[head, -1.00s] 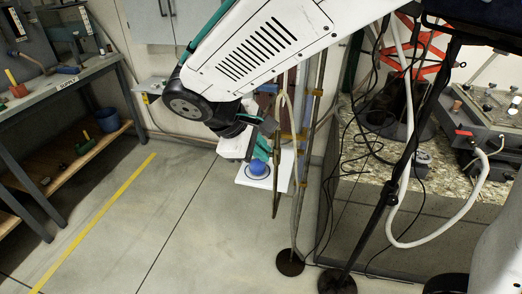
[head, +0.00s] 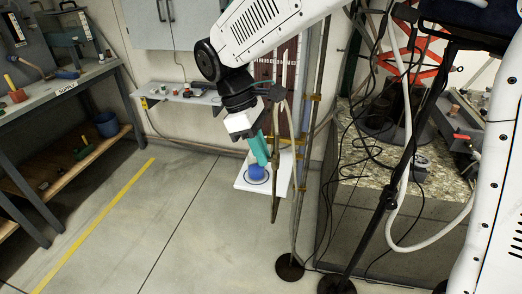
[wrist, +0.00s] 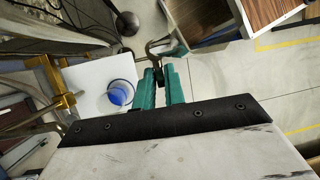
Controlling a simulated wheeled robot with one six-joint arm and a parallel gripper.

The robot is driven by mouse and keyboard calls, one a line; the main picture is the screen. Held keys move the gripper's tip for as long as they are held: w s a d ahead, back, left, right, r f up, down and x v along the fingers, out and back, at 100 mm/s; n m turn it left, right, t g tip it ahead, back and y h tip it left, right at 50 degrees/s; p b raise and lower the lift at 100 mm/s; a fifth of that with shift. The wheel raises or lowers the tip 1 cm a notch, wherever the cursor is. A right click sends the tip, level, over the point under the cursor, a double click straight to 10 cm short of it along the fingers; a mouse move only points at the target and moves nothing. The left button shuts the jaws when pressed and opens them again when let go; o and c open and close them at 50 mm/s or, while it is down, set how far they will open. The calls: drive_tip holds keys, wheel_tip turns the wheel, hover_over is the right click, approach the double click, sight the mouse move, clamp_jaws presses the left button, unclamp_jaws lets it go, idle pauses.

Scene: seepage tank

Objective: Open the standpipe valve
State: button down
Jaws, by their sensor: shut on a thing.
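My gripper (head: 264,160) hangs in front of the standpipes (head: 303,140), with its teal fingers pointing down, just above a white plate (head: 246,184) with a blue rounded piece (head: 257,172). In the wrist view, the gripper's teal fingers (wrist: 161,76) are closed on a small dark part (wrist: 160,72). A curved metal piece (wrist: 153,47) shows just beyond it. I cannot clearly tell whether this dark part is the standpipe valve handle, nor how far any valve is turned. The blue piece (wrist: 120,93) stands beside the fingers, apart from them.
A pale hose and brown tube (head: 275,210) hang close to the gripper. Stand bases (head: 289,267) and cables lie to the right, beside a stone-topped tank (head: 362,168). A wall shelf (head: 180,95) is behind. The floor (head: 150,225) to the left is clear.

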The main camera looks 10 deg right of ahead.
idle(0.4)
drive_tip(key=c, duration=1.5)
unclamp_jaws()
drive_tip(key=shift+c, duration=0.2)
drive_tip(key=v, duration=0.7)
drive_tip(key=shift+r, duration=0.35)
